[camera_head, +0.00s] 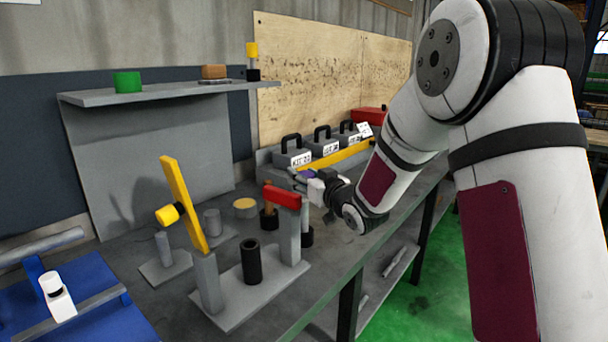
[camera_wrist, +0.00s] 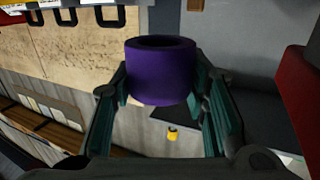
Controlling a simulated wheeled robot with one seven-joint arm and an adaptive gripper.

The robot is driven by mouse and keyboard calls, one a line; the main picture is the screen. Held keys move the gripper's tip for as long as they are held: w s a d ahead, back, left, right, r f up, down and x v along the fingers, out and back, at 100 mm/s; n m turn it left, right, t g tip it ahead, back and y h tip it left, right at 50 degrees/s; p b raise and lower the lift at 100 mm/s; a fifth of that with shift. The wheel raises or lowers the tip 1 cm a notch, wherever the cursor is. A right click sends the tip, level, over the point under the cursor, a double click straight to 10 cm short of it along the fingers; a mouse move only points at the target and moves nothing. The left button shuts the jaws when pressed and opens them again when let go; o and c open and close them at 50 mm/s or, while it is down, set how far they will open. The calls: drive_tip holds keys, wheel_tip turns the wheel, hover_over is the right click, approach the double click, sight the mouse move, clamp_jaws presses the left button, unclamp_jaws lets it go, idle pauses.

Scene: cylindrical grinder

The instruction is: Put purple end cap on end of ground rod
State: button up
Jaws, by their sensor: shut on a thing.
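The purple end cap (camera_wrist: 160,80) is a short hollow cylinder held between the teal-padded fingers of my gripper (camera_wrist: 160,98) in the wrist view. Its open bore shows at the top. In the head view my gripper (camera_head: 312,178) is above the bench, behind the red block, and only a sliver of purple shows at its fingers. I cannot tell for sure which piece is the ground rod. A grey bar (camera_head: 38,247) lies across the blue fixture at the left. A pale upright rod (camera_head: 305,215) stands in a black holder below my gripper, partly hidden by a grey post.
A grey stand (camera_head: 232,308) carries a black tube (camera_head: 251,262), a tilted yellow bar (camera_head: 184,205) and a red block (camera_head: 282,197) on posts. Grey kit boxes (camera_head: 292,160) line the back. A shelf (camera_head: 150,94) hangs at the left. The bench's front edge (camera_head: 345,248) is right of the stand.

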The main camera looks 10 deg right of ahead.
sight(305, 200)
drive_tip(key=shift+f+b, duration=0.75)
drive_tip(key=shift+f, duration=0.45)
drive_tip(key=shift+b, duration=0.55)
idle(1.0)
drive_tip(key=shift+f+b, duration=2.05)
drive_tip(key=shift+f, duration=0.2)
drive_tip(key=o, duration=1)
wheel_tip(305, 200, up, 10)
drive_tip(key=shift+r, duration=0.1)
